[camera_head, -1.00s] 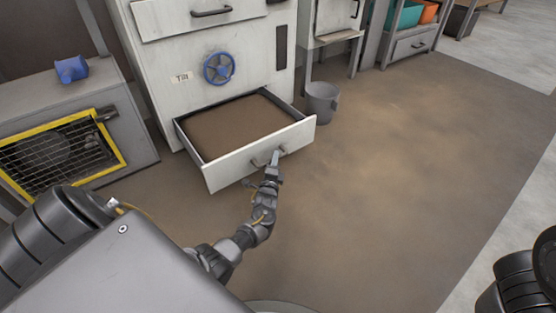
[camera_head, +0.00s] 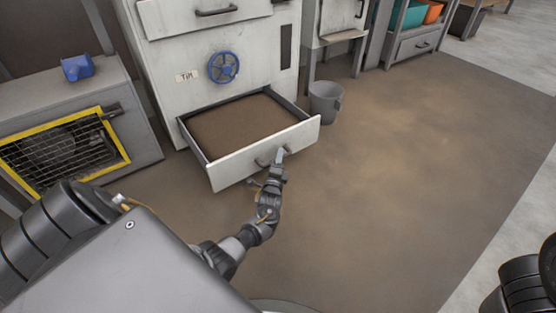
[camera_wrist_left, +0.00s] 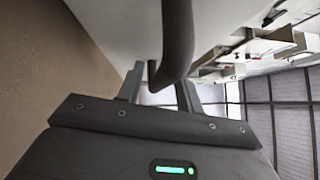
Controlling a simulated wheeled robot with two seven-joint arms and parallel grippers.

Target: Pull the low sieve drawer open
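The low sieve drawer (camera_head: 262,158) is a white-fronted drawer pulled well out of the white cabinet. Its inside is filled with brown material (camera_head: 240,125). A dark handle (camera_head: 264,160) sits on its front and also shows large in the left wrist view (camera_wrist_left: 178,40). My left gripper (camera_head: 281,155) is at this handle. In the left wrist view its fingers (camera_wrist_left: 159,88) are spread apart, with the handle bar between or just before them and a gap beside the left finger. My right gripper is out of view; only dark arm parts show at lower right.
A grey bucket (camera_head: 325,102) stands on the floor right of the drawer. A blue handwheel (camera_head: 223,67) is on the cabinet above it. A grey machine with a yellow-framed mesh guard (camera_head: 66,147) stands left. The brown floor at right is clear.

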